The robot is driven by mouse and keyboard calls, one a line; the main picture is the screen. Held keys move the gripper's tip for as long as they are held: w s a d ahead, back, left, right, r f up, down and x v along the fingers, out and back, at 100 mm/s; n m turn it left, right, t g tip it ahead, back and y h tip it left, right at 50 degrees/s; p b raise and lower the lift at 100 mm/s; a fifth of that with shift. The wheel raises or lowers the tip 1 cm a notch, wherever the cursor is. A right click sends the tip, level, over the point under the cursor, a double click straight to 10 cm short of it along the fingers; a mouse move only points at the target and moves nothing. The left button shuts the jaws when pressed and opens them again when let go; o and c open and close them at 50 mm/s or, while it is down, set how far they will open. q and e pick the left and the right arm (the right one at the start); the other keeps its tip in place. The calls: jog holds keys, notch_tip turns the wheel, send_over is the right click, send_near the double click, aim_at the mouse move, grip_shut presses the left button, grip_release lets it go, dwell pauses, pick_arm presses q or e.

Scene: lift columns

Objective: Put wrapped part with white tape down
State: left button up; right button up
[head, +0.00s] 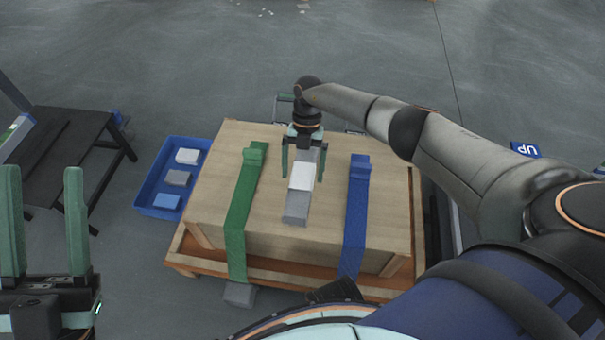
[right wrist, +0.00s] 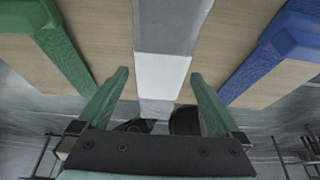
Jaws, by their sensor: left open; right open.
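The wrapped part is a long grey bar (head: 296,211) with a white tape band (head: 301,177) around it. It lies on top of the wooden crate (head: 225,190), between a green strap and a blue strap. In the right wrist view its white band (right wrist: 162,76) shows between the fingers. My right gripper (head: 302,180) is open, pointing down over the part with one finger on each side. I cannot tell whether the fingers touch it. My left gripper (head: 43,175) is open and empty at the lower left, away from the crate.
The green strap (head: 240,210) and blue strap (head: 355,210) run over the crate. A blue tray (head: 150,207) with white, grey and blue blocks stands on the floor left of it. A dark table (head: 75,135) is further left. A grey block (head: 240,295) shows at the crate's front.

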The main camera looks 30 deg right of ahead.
jog(key=p+v, duration=0.1)
jog(key=v, duration=0.8)
jog(key=shift+d+r+p, duration=0.1)
jog(key=shift+r+p, duration=0.1)
jog(key=shift+p, duration=0.2)
jog(key=shift+a, duration=0.2)
jog(key=s+a+f+n+y, duration=0.2)
jog(key=s+a+y, duration=0.15)
jog(key=a, duration=0.85)
jog(key=s+a+r+n+y, duration=0.1)
jog(key=s+a+r+y, duration=0.35)
jog(key=a, duration=0.35)
jog(key=s+a+r+n+y, duration=0.1)
jog(key=s+a+r+y, duration=0.3)
jog(key=a, duration=0.4)
notch_tip(320, 180, up, 7)
jog(key=s+a+m+t+y, duration=0.1)
jog(key=s+a+t+y, duration=0.15)
jog(key=y, duration=0.25)
jog(key=s+d+r+m+t+h, duration=0.2)
jog(key=d+r+m+t, duration=0.6)
jog(key=r+m+t, duration=0.2)
jog(key=s+d+r+m+t+h, duration=0.2)
jog(key=s+d+r+m+t, duration=0.1)
jog(key=d+r+m+t, duration=0.6)
notch_tip(320, 180, up, 3)
jog(key=t, duration=0.4)
jog(key=shift+s+m+h, duration=0.3)
jog(key=shift+s+m, duration=0.05)
jog(key=shift+m, duration=0.05)
